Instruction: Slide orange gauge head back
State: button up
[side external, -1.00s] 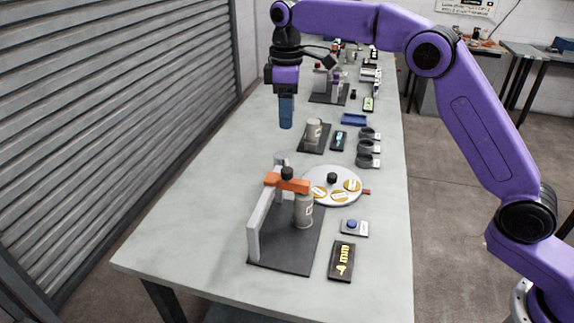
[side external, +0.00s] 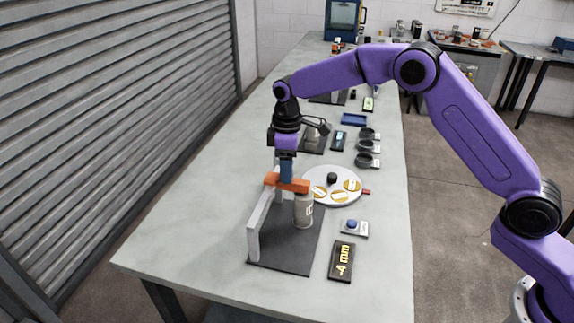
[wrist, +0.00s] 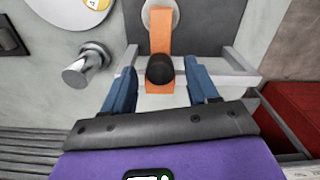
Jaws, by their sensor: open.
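The orange gauge head (side external: 287,183) is a bar that sits across the pale grey rail frame (side external: 262,222) and reaches over a grey can (side external: 304,211). In the wrist view the orange head (wrist: 160,34) carries a black round knob (wrist: 160,71). My gripper (side external: 287,178) points down at the head and hides the knob in the side view. In the wrist view my blue fingers (wrist: 160,75) are apart, one on each side of the knob, with gaps visible. A black display (side external: 342,261) reads "-4 mm" in yellow.
A round white plate (side external: 333,190) with gold labelled discs stands right of the rail. A blue button (side external: 352,225) is in front of it. More fixtures and a blue tray (side external: 354,119) stand farther back. The table's left side is clear.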

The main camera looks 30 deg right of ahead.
jog(key=shift+f, duration=0.1)
grip_shut()
jog(key=s+a, duration=0.7)
jog(key=shift+s+a, duration=0.3)
jog(key=shift+a, duration=0.05)
grip_release()
jog(key=shift+d, duration=0.1)
notch_tip(320, 180, up, 18)
jog(key=shift+f, duration=0.25)
